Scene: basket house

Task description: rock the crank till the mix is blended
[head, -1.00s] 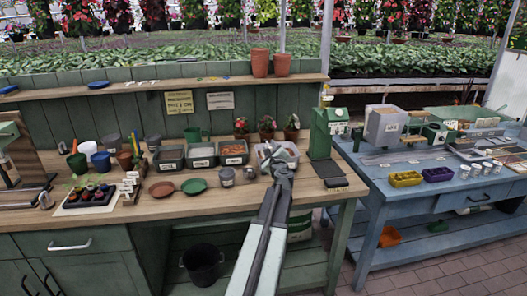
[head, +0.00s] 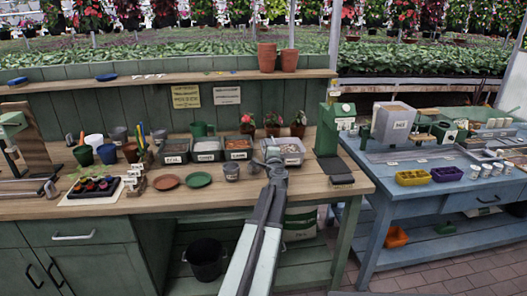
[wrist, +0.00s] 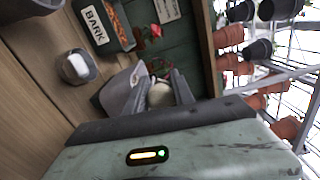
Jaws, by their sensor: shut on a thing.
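A clear grey tub (head: 293,150) with a pale label and a light brown mix in it stands on the wooden bench, right of the bins. My gripper (head: 273,158) is at the tub's left front side and covers part of it. In the wrist view, my gripper (wrist: 163,88) is shut on a pale rounded knob (wrist: 160,96), which seems to be the crank's handle. The grey wall of the tub (wrist: 122,90) shows just left of the fingers. The rest of the crank is hidden, and I cannot tell how blended the mix is.
Several bins stand left of the tub, among them the bark bin (head: 238,143). Potted flowers (head: 272,124) stand behind. A green box (head: 335,125) stands to the right, before the blue table (head: 420,215).

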